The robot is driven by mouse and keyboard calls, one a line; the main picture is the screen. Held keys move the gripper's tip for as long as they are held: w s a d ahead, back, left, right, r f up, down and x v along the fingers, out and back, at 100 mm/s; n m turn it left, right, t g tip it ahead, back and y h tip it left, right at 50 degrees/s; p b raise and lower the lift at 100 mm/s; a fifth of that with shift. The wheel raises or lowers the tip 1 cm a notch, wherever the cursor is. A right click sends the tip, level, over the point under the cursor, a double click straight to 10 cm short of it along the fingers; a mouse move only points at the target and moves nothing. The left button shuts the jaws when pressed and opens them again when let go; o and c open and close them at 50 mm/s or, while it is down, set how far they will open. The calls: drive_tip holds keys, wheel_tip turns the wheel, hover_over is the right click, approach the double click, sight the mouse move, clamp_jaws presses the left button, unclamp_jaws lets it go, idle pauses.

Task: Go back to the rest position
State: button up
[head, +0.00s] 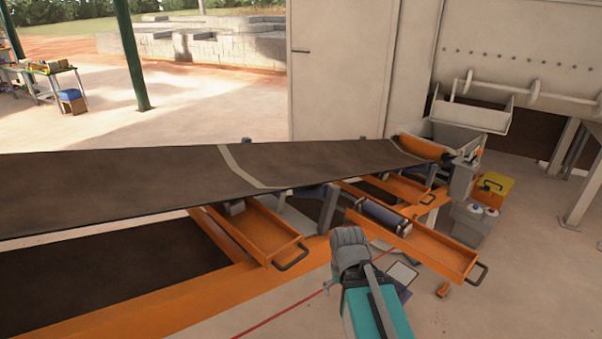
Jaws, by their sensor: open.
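What looks like my own arm, a teal link with a grey ribbed end (350,247), rises from the bottom edge, right of the middle. It stands in front of the conveyor's orange frame. I cannot make out my gripper's fingers in this view, and I see nothing held.
A dark conveyor belt (120,188) runs across on an orange frame (160,306). Orange trays (262,226) stick out towards me, one holding a roller (382,214). A yellow box (493,185) and grey bins (470,222) stand at right.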

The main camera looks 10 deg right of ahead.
wheel_tip(320, 180, down, 11)
drive_tip(key=b, duration=1)
drive_tip(key=shift+r, duration=0.2)
